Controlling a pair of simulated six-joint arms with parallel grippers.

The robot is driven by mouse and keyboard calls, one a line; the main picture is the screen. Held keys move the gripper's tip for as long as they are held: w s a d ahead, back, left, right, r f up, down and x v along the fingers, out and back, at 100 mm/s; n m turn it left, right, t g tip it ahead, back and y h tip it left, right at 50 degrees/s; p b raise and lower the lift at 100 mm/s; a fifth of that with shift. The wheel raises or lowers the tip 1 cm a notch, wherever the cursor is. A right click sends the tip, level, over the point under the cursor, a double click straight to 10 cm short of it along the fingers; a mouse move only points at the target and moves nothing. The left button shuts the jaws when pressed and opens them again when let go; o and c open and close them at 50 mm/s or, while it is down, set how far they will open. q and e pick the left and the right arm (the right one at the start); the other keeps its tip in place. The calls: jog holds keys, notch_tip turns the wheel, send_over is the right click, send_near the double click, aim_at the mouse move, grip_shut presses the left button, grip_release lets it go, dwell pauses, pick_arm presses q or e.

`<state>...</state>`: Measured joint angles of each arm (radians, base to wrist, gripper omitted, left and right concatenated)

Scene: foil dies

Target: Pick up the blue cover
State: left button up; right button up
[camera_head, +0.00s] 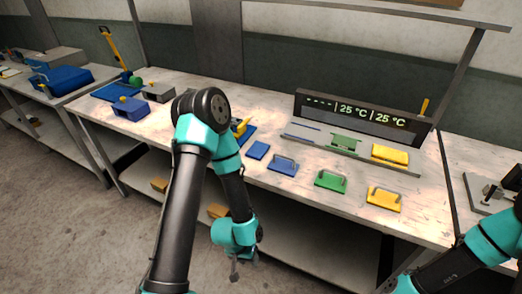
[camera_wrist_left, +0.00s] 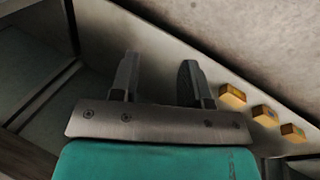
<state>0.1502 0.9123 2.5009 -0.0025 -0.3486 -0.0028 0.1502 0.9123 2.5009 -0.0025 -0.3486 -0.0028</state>
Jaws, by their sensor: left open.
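The blue cover (camera_head: 283,167) is a flat blue plate with a grey handle on top. It lies on the workbench near its front edge, left of a green cover (camera_head: 331,181) and a yellow cover (camera_head: 385,200) of the same shape. My left gripper (camera_head: 235,272) hangs below the bench top, in front of the bench, well apart from the blue cover. In the left wrist view its two fingers (camera_wrist_left: 158,78) stand apart with nothing between them. The blue cover does not show in that view. Of my right arm only links show at the lower right; its jaws are out of frame.
A smaller blue plate (camera_head: 257,151) lies just left of the blue cover. Behind stand a display panel (camera_head: 358,115) and a rail with green and yellow pieces (camera_head: 390,155). Yellow-brown blocks (camera_wrist_left: 264,114) sit on the lower shelf. The workbench's front edge (camera_head: 300,207) lies between gripper and covers.

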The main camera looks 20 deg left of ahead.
dwell(0.5)
pick_arm(q)
jog(key=o, duration=1.1)
